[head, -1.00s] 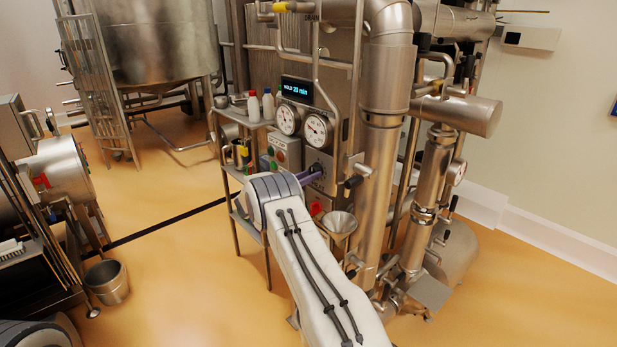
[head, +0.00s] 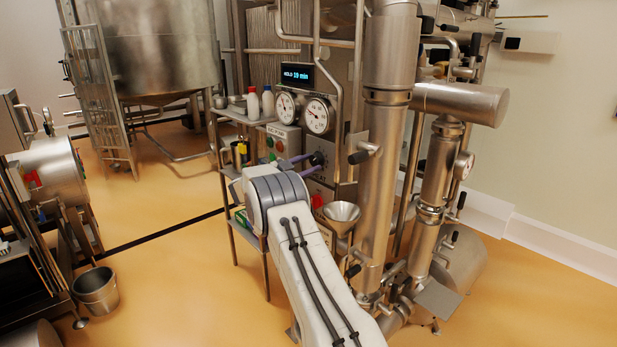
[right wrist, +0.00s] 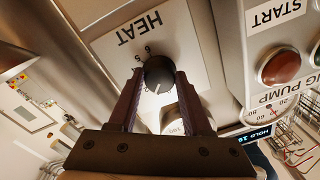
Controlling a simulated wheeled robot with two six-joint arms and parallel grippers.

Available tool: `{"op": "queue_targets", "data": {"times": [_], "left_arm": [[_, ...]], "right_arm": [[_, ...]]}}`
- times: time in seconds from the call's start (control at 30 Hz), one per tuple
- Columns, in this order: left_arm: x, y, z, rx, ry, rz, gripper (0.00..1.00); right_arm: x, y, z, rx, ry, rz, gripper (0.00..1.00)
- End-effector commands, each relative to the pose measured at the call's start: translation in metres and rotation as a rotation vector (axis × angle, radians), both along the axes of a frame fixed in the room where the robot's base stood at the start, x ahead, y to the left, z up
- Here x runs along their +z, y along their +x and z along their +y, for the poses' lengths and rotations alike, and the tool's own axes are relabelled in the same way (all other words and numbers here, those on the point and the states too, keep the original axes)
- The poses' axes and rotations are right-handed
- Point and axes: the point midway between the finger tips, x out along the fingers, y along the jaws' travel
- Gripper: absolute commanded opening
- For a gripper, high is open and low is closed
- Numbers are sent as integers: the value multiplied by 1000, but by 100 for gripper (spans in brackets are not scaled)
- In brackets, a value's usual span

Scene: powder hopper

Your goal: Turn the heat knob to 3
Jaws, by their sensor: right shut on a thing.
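The black heat knob (right wrist: 159,73) sits on a pale plate (right wrist: 180,30) lettered HEAT, upside down in the right wrist view. The knob also shows in the head view (head: 318,158). My right gripper (right wrist: 158,80) is shut on it, one dark finger on each side. In the head view my right gripper (head: 308,163) reaches the panel, its purple fingers at the knob. A light mark shows on the knob's lower side in the wrist view. A few small digits show above it; the fingers hide much of the scale, and I cannot read the setting. My left gripper is out of view.
Two round gauges (head: 318,116) and a display (head: 297,75) reading HOLD 19 min sit above the knob. A box with red and green buttons (head: 280,147) is beside it. A funnel (head: 341,216) is below and thick steel pipes (head: 386,130) stand to the right.

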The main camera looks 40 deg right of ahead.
Motion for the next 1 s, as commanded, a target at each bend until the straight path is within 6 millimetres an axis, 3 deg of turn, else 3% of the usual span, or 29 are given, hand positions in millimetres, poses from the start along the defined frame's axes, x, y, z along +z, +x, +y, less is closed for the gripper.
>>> {"op": "queue_targets", "data": {"times": [0.03, 0.4, 1.0], "left_arm": [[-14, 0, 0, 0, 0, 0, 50], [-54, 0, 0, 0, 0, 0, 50], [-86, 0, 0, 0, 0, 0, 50]], "right_arm": [[-6, 1, 0, 1, 2, -49, 0], [-4, 2, 1, 0, 30, -394, 0], [1, 3, 1, -1, 59, -756, 0]]}}
